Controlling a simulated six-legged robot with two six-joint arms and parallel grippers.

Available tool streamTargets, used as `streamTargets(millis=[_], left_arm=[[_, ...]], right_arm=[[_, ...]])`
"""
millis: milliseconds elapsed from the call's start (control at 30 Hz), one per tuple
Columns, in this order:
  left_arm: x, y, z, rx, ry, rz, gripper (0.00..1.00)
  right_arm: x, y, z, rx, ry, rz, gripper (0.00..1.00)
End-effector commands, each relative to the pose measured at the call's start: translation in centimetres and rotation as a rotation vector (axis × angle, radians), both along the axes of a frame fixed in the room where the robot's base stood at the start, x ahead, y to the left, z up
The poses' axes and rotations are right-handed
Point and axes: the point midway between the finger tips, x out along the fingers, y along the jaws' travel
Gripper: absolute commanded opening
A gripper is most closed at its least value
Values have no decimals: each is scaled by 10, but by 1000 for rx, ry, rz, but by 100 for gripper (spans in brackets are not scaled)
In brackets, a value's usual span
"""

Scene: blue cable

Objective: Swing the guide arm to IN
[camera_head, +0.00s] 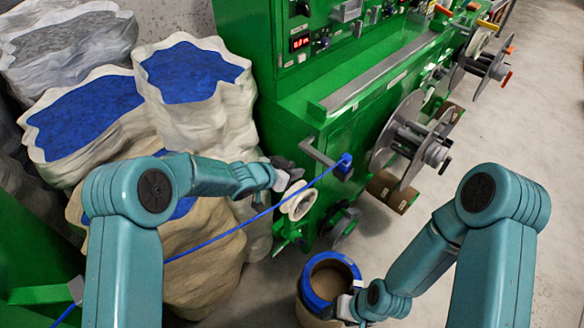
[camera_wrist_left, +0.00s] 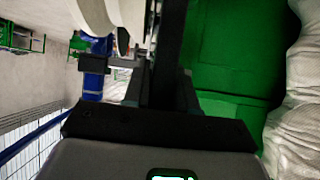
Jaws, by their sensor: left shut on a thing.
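My left gripper (camera_head: 286,174) is at the near end of the green machine, just above a white grooved wheel (camera_head: 298,203). In the left wrist view its fingers (camera_wrist_left: 160,88) are shut on a dark bar (camera_wrist_left: 168,45), which seems to be part of the guide arm. A bent grey bar (camera_head: 318,153) beside it reaches toward a blue block (camera_head: 345,163) on the machine. A blue cable (camera_head: 235,226) runs from lower left past the wheel to that block. I see no readable IN mark. My right gripper (camera_head: 345,307) is low, beside a blue-rimmed drum (camera_head: 330,276); its jaws are unclear.
The green machine (camera_head: 345,110) carries reels (camera_head: 410,140) along its right side. Bulging pale sacks (camera_head: 205,105) with blue contents crowd the left, close to my left arm. Bare concrete floor (camera_head: 500,130) lies to the right.

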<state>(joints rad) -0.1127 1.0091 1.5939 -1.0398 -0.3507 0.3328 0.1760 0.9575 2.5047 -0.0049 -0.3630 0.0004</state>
Motion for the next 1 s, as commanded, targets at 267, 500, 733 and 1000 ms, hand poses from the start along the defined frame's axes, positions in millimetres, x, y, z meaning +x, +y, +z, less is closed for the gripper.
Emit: streamTargets(millis=[267, 500, 733, 1000], left_arm=[[3, -3, 7, -9, -17, -2, 42], [2, -2, 4, -6, -11, -2, 47], [-6, 8, 12, -4, -10, 0, 47], [-48, 49, 51, -5, -11, 1, 47]], right_arm=[[0, 0, 0, 0, 0, 0, 61], [0, 0, 0, 0, 0, 0, 61], [0, 0, -5, 0, 0, 0, 61], [0, 0, -12, 0, 0, 0, 61]])
